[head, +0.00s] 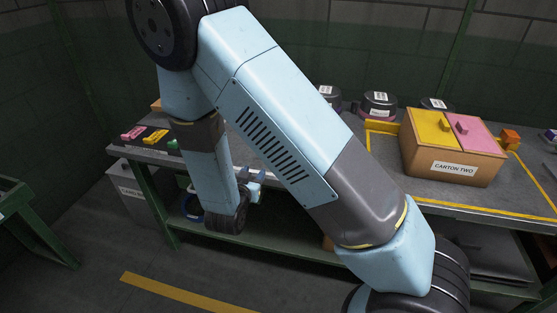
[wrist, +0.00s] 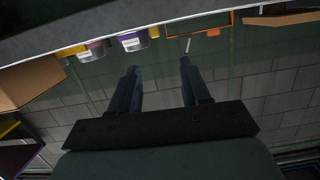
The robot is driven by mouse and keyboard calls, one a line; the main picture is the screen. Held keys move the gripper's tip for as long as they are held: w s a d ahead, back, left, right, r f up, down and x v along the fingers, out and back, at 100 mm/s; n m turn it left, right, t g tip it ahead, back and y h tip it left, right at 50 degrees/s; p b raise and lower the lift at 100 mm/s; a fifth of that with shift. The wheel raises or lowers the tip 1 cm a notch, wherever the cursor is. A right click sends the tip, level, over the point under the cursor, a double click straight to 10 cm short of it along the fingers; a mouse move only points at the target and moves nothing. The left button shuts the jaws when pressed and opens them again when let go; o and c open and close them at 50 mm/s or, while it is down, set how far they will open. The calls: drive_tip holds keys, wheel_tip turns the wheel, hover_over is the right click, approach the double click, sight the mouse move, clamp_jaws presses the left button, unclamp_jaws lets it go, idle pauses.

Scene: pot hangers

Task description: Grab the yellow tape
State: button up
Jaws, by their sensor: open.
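No roll of yellow tape can be made out for certain in either view. In the head view a small yellow object (head: 156,137) lies on the left end of the workbench, between a pink object (head: 133,132) and a green one (head: 173,145). A blue ring (head: 191,207), perhaps a roll of tape, is on the lower shelf. My gripper (wrist: 159,68) shows in the wrist view with its two dark fingers apart and nothing between them. In the head view my arm hangs down in front of the bench and covers much of its middle.
A carton labelled "CARTON TWO" (head: 455,167) with yellow and pink lids stands on the right of the bench. Dark round containers (head: 379,105) stand behind. Yellow lines mark the bench and floor.

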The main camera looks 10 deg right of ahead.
drive_tip(key=x, duration=0.7)
drive_tip(key=shift+w+d+f, duration=0.15)
drive_tip(key=shift+w, duration=0.1)
drive_tip(key=shift+x, duration=2.8)
drive_tip(key=shift+s+d, duration=0.1)
drive_tip(key=shift+d, duration=0.05)
clamp_jaws()
